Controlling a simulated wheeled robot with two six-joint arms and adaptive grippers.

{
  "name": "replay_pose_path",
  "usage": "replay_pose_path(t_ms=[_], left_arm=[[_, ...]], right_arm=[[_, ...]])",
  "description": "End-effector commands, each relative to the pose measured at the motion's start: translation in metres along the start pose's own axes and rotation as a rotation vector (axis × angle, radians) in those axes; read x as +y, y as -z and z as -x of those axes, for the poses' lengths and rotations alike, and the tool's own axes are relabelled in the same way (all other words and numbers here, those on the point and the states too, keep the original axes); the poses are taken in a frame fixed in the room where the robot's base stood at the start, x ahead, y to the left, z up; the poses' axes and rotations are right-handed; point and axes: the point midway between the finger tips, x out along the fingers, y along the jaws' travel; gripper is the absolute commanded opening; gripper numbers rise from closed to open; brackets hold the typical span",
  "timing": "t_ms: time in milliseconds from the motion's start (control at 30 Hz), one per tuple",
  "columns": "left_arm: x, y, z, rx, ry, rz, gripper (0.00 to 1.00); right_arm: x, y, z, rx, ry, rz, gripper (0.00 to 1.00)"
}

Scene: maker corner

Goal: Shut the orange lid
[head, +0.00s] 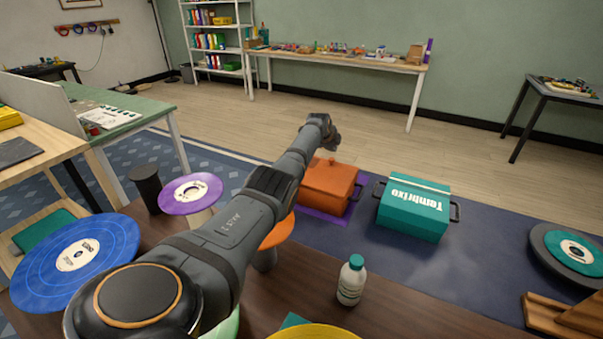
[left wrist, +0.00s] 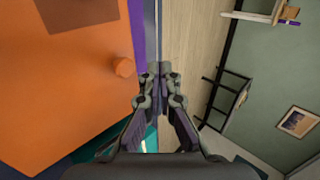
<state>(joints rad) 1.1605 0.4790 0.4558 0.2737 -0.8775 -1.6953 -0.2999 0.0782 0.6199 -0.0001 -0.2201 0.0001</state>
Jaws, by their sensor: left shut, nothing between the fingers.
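The orange box (head: 326,196) stands on a purple mat on the floor, with a handle at its right side. Its orange lid (head: 335,174) looks down on the box in the head view; any small gap is too small to tell. In the left wrist view the orange surface (left wrist: 65,105) is large and close, with a round orange knob (left wrist: 123,67) and a brown square patch. My left gripper (head: 334,140) is above the box's far side. It is shut and empty; its fingertips (left wrist: 158,72) appear just beside the knob, contact unclear. My right gripper is out of view.
A teal box (head: 412,212) with white lettering stands right of the orange box. A white bottle (head: 352,280), an orange-topped stool-like piece (head: 277,233) and a purple disc (head: 190,194) are nearer. A long table (head: 345,60) lines the back wall. The floor behind the boxes is clear.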

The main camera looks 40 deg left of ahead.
Motion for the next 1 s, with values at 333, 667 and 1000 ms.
replay_pose_path(t_ms=[333,667,1000], left_arm=[[-0.001,-0.002,0.007,-0.003,0.002,0.000,0.00],[0.000,-0.001,0.048,-0.002,0.002,-0.003,0.00],[0.000,0.000,0.075,0.000,0.000,0.000,0.00]], right_arm=[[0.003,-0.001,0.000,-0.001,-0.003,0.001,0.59],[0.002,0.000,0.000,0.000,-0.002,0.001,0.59],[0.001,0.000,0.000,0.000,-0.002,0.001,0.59]])
